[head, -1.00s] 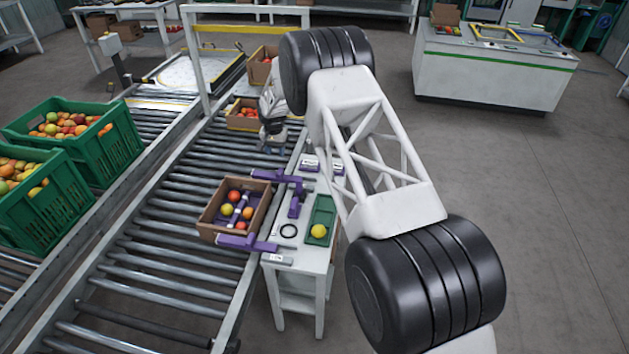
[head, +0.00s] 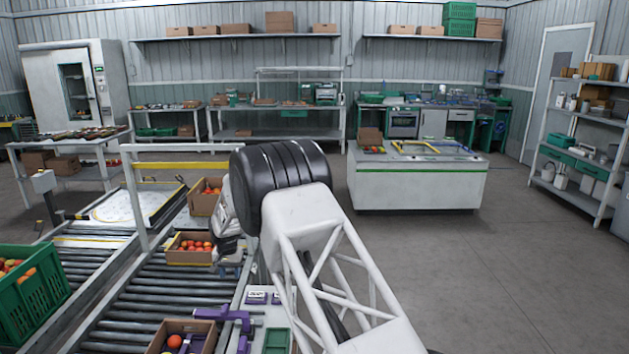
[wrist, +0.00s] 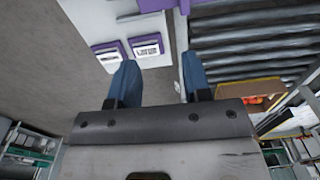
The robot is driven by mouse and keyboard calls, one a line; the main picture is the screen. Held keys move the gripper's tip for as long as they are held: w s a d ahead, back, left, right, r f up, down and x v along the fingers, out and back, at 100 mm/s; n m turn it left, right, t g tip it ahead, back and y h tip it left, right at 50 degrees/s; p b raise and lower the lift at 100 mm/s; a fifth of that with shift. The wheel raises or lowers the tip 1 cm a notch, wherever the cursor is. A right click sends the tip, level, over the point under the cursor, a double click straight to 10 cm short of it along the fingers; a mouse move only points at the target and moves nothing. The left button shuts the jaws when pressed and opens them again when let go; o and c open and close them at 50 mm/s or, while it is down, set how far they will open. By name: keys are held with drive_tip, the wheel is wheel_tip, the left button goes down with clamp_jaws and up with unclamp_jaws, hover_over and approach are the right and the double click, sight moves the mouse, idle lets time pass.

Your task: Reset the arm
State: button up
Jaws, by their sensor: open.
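My gripper (wrist: 160,78) is open and empty in the wrist view, its two blue fingers spread apart. In the head view my arm reaches forward from the lower right, and the gripper end hangs near the far end of the small white stand (head: 257,320), beside the roller conveyor. The fingertips are too small to judge there. In the wrist view two purple-and-white labelled blocks (wrist: 108,54) lie on the stand beyond the left finger.
A cardboard box of tomatoes (head: 190,257) sits on the conveyor (head: 150,290) left of my gripper. Another box (head: 183,338) is cut off at the bottom edge beside a purple fixture (head: 222,315). A green crate (head: 30,300) stands at left. Floor on the right is clear.

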drive_tip(key=s+d+r, duration=0.4)
drive_tip(key=d+r, duration=0.4)
drive_tip(key=r, duration=0.1)
drive_tip(key=s+d+r, duration=0.4)
drive_tip(key=d+r, duration=0.4)
drive_tip(key=r, duration=0.1)
drive_tip(key=s+d+r+t, duration=0.1)
drive_tip(key=s+d+r, duration=1.1)
drive_tip(key=s+d, duration=0.35)
drive_tip(key=s+d+r, duration=0.2)
drive_tip(key=s+d, duration=0.4)
drive_tip(key=s, duration=0.4)
drive_tip(key=s+d+r, duration=0.2)
drive_tip(key=s+d, duration=0.4)
drive_tip(key=s, duration=0.3)
drive_tip(key=s+d+f, duration=0.2)
drive_tip(key=s, duration=0.7)
drive_tip(key=s+d+f+t, duration=0.1)
drive_tip(key=s+d, duration=0.2)
drive_tip(key=s, duration=0.7)
drive_tip(key=shift+d+f, duration=0.2)
drive_tip(key=shift+f, duration=0.15)
